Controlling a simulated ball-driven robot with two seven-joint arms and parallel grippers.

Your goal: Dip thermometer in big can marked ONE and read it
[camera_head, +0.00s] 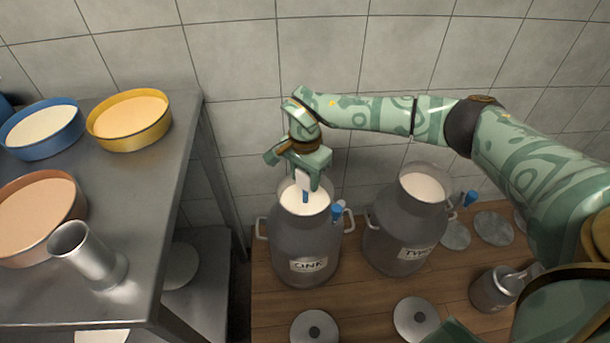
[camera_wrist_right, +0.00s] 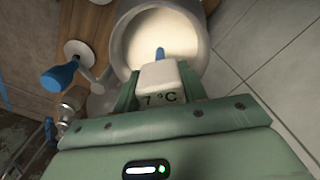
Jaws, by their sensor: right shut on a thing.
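The big can marked ONE (camera_head: 304,248) stands upright and open, with milk (camera_head: 292,199) inside. The thermometer has a white head (camera_head: 304,181) and a blue stem. In the right wrist view its head (camera_wrist_right: 158,75) shows a display that reads 7 °C; a digit at the edge may be hidden. My right gripper (camera_head: 310,174) is shut on the head, over the mouth of can ONE. The stem points down into the mouth against the milk; I cannot tell how deep its tip sits. My left gripper is not in view.
A second can, marked TWO (camera_head: 408,232), stands open with milk to the right. A steel table (camera_head: 150,195) on the left holds blue (camera_head: 45,148), yellow (camera_head: 130,142) and brown basins and a metal cup (camera_head: 88,257).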

